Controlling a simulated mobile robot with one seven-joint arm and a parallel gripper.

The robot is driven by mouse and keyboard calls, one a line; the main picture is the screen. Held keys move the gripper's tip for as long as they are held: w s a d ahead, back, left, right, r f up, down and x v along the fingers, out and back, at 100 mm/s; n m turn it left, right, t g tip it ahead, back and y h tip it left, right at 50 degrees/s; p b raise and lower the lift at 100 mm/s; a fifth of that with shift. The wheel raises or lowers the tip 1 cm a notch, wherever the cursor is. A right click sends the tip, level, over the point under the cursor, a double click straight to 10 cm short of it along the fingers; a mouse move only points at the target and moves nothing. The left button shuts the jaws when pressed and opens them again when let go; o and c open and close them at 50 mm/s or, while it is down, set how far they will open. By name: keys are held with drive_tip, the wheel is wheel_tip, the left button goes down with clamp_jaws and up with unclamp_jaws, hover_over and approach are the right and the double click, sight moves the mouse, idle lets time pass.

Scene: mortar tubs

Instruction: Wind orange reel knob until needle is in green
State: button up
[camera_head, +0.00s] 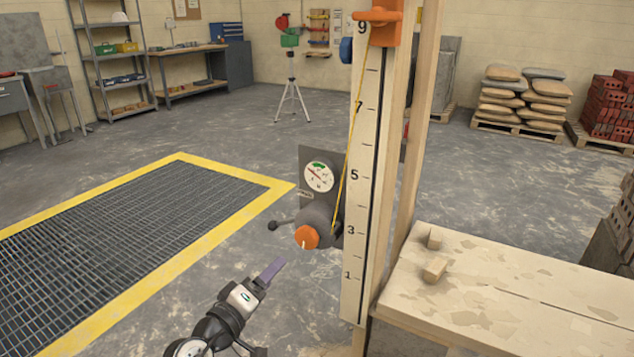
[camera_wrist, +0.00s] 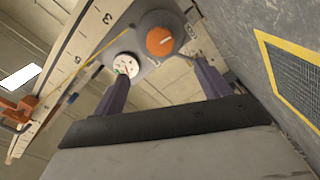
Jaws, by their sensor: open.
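The orange reel knob (camera_head: 306,237), with a pale mark, sits on a dark grey reel (camera_head: 320,214) fixed to the numbered post (camera_head: 356,200). Above it is a round white gauge (camera_head: 319,177) with a green band at the top. Its red needle appears to point up and left, outside the green. My gripper (camera_head: 274,268) is below and left of the knob, apart from it. In the wrist view the open fingers (camera_wrist: 162,82) are empty, with the knob (camera_wrist: 161,41) beyond them and the gauge (camera_wrist: 125,66) partly beside the left finger.
A dark lever with a ball end (camera_head: 273,226) sticks out left of the reel. A yellow cord (camera_head: 352,130) runs from the reel up to an orange bracket (camera_head: 376,22). A wooden bench (camera_head: 510,295) with small blocks stands right. A yellow-edged floor grate (camera_head: 130,235) lies left.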

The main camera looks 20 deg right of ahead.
sight(304, 239)
drive_tip(key=w+d+n+p, duration=0.2)
drive_tip(key=d+n+p, duration=0.1)
drive_tip(key=n, duration=0.5)
drive_tip(key=w+d+n+p, duration=0.3)
drive_tip(key=n+p, duration=0.2)
drive_tip(key=n, duration=0.3)
drive_tip(key=w+d+n+p, duration=0.3)
drive_tip(key=d+n+p, duration=0.1)
drive_tip(key=n, duration=0.3)
drive_tip(key=shift+d+r+n, duration=0.1)
drive_tip(key=shift+r+n, duration=0.15)
drive_tip(key=shift+n, duration=0.15)
drive_tip(key=c, duration=1)
